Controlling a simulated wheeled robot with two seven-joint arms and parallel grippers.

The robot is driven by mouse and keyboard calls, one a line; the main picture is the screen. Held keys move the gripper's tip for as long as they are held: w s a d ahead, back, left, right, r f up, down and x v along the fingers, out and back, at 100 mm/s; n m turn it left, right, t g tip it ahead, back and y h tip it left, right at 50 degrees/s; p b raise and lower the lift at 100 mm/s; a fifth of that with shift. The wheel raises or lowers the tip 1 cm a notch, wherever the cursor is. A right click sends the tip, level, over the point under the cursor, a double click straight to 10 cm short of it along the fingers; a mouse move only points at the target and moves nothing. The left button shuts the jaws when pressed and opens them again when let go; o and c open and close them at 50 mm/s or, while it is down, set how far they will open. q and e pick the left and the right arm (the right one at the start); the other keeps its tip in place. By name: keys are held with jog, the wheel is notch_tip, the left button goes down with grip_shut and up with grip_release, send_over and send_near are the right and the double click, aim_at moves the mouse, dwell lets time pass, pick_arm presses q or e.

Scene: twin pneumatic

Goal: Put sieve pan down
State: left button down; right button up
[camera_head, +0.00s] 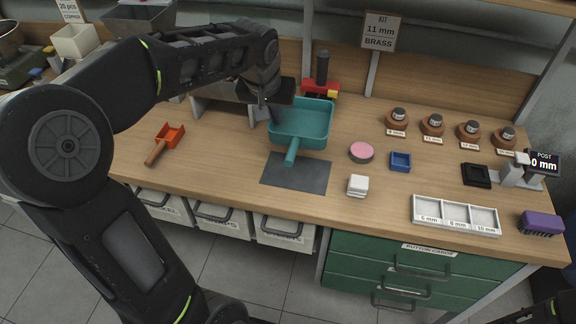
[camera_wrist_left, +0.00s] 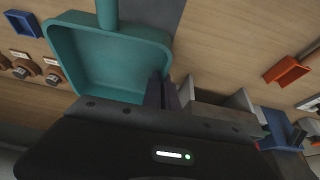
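The teal sieve pan (camera_head: 303,121) is a square pan with its open side up and its handle toward the front. It is at the back edge of a dark grey mat (camera_head: 308,178), with the handle over the mat. I cannot tell whether its bottom touches the table. My left gripper (camera_head: 272,112) is at the pan's left wall. In the left wrist view, the two fingers (camera_wrist_left: 162,92) are close together around the wall of the pan (camera_wrist_left: 105,65). My right gripper is out of view; only a dark part of that arm shows at the bottom right corner.
An orange scoop (camera_head: 170,137) lies to the left. A pink-topped round tin (camera_head: 361,152), a blue tray (camera_head: 400,161) and white squares (camera_head: 358,185) sit right of the mat. A red and black device (camera_head: 321,83) stands behind the pan. A three-part white tray (camera_head: 456,214) is front right.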

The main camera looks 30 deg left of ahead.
aim_at(273, 130)
pick_arm(q)
jog(key=shift+s+d+r, duration=0.1)
jog(key=shift+s+r, duration=0.1)
jog(key=shift+s, duration=0.05)
jog(key=shift+w+d, duration=0.1)
jog(key=shift+f, duration=3.15)
jog(key=shift+f, duration=1.85)
jog(key=shift+f, duration=0.1)
jog(key=shift+f, duration=0.15)
jog(key=c, duration=1.7)
grip_release()
